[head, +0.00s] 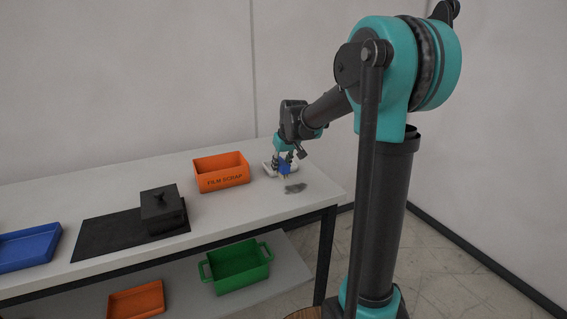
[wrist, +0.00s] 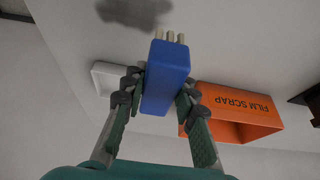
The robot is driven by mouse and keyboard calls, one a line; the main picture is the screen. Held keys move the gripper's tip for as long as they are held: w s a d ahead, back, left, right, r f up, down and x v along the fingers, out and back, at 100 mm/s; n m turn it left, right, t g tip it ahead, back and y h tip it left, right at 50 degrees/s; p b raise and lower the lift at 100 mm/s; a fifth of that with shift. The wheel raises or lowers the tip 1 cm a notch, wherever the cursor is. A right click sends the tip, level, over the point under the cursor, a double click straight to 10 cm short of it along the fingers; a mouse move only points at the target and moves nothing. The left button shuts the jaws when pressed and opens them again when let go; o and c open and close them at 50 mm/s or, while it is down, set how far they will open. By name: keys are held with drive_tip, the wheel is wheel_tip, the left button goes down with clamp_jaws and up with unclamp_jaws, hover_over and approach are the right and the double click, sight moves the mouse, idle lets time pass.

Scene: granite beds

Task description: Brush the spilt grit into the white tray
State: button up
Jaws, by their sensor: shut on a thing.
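My gripper (head: 284,158) is shut on a blue brush, whose block (head: 285,169) shows between the fingers above the table. In the wrist view the blue brush (wrist: 167,78) has several pale bristle tufts at its far end. The white tray (wrist: 108,77) is beside the gripper, partly hidden by a finger. In the head view the gripper mostly covers the tray (head: 267,168).
An orange bin (head: 222,183) marked FILM SCRAP stands left of the brush. A black lidded box (head: 160,212) on a dark mat (head: 105,236) and a blue tray (head: 28,248) are further left. Green (head: 238,267) and orange (head: 136,301) containers sit on the lower shelf.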

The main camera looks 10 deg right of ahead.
drive_tip(key=shift+a+f, duration=0.1)
drive_tip(key=shift+f, duration=0.5)
hover_over(279, 187)
drive_tip(key=s, duration=0.1)
drive_tip(key=f, duration=0.4)
drive_tip(key=shift+s+d+f, duration=0.15)
drive_tip(key=shift+s+d, duration=0.05)
drive_tip(key=shift+w+d, duration=0.5)
drive_tip(key=shift+d, duration=1.1)
drive_tip(key=shift+w+d, duration=0.5)
drive_tip(key=shift+d, duration=1.1)
drive_tip(key=shift+w+d, duration=0.5)
drive_tip(key=shift+d, duration=1.1)
drive_tip(key=shift+f, duration=0.6)
